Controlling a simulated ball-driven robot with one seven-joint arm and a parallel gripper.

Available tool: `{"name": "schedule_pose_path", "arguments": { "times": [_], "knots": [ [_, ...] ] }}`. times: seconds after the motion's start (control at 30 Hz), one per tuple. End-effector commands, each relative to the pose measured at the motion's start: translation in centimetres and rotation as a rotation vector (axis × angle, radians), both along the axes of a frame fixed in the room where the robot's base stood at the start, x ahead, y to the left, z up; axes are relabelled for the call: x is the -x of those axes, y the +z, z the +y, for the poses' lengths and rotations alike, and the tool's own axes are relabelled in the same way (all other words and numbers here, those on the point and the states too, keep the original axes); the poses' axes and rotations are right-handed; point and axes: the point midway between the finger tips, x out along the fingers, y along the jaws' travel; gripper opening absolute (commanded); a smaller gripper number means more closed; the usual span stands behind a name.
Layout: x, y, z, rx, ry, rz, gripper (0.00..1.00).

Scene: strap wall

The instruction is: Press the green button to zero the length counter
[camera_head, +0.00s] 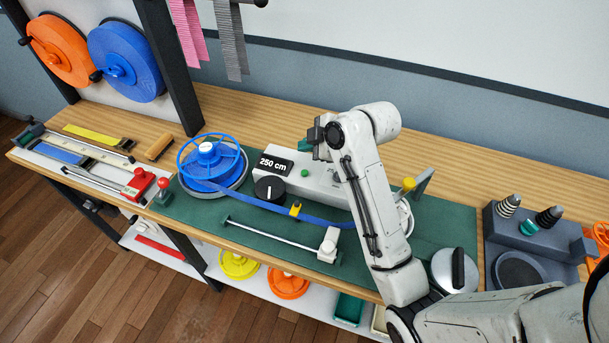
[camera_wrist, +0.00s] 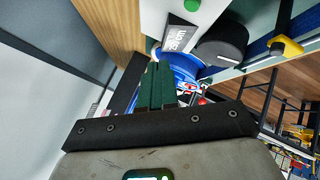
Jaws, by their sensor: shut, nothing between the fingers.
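The white length counter (camera_head: 325,183) stands on the green mat, with a black display (camera_head: 275,164) reading "250 cm". The round green button (camera_head: 304,173) is on its top, right of the display; it also shows at the top edge of the wrist view (camera_wrist: 192,5). A black knob (camera_head: 269,189) is on the counter's front. My gripper (camera_head: 315,134) hangs above the counter's back edge, apart from the button. In the wrist view its two dark green fingers (camera_wrist: 157,83) lie together, shut and empty, and the button is off to their upper right.
A blue strap reel (camera_head: 207,167) stands left of the counter, its strap running through a yellow clip (camera_head: 295,210) along the front. A yellow-topped lever (camera_head: 408,184) is to the right. A grey holder (camera_head: 540,235) stands farther right. The wooden bench behind the counter is clear.

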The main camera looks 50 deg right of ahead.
Motion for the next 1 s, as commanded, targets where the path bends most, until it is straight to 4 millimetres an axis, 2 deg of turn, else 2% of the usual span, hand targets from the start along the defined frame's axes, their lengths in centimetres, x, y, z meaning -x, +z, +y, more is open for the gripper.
{"name": "schedule_pose_path", "arguments": {
  "times": [0.03, 0.1, 0.4, 0.57, 1.0],
  "knots": [
    [0.0, -1.4, 0.0, 0.0, -0.001, 0.001, 0.0],
    [0.0, -2.3, 0.0, -0.001, -0.001, 0.0, 0.0],
    [0.0, -5.6, 0.1, -0.001, 0.001, 0.001, 0.0],
    [0.0, -6.2, 0.0, 0.0, 0.001, 0.001, 0.0],
    [0.0, -6.2, 0.0, 0.0, 0.001, 0.001, 0.0]
  ]
}}
